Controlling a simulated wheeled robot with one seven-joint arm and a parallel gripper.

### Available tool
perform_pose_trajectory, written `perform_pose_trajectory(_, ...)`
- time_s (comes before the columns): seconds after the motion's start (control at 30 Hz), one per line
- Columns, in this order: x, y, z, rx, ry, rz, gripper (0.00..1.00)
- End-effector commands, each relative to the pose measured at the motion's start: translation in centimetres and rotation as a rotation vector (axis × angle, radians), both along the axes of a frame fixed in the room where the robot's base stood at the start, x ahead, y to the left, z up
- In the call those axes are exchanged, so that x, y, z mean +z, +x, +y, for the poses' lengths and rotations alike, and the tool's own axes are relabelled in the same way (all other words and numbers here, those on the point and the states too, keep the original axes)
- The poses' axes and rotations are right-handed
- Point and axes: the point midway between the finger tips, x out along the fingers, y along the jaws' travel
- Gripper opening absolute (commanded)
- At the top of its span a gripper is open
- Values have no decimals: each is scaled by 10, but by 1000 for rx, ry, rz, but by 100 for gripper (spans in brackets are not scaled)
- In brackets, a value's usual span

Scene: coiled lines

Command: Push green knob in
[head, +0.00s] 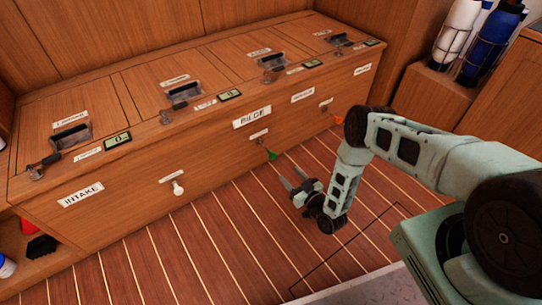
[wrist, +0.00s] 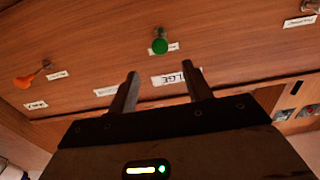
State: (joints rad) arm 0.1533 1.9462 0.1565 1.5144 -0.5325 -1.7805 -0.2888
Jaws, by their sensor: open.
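The green knob (head: 271,154) sticks out from the front face of the wooden locker, below the BILGE label. In the wrist view the green knob (wrist: 160,42) is above the fingertips, between their lines, with a clear gap. My gripper (head: 293,178) is open and empty, to the right of and below the knob in the head view. It also shows in the wrist view (wrist: 160,70), its two fingers apart and pointing toward the locker face.
A white knob (head: 178,188) is to the left and an orange knob (head: 338,120) to the right on the same locker front (head: 130,200). Latches and small displays line the locker's top edge. Bottles (head: 458,35) stand in a rack at upper right. The striped floor (head: 220,250) in front is clear.

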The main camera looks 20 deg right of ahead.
Motion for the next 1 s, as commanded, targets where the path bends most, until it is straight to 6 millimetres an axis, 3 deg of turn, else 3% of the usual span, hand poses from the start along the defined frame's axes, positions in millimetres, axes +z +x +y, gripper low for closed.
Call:
perform_pose_trajectory(0.4, -4, 85, 27, -1, 0, -2, 50)
perform_pose_trajectory(0.6, -3, 115, 38, 0, -1, -1, 50)
perform_pose_trajectory(1.0, 0, 132, 43, 0, -1, 3, 50)
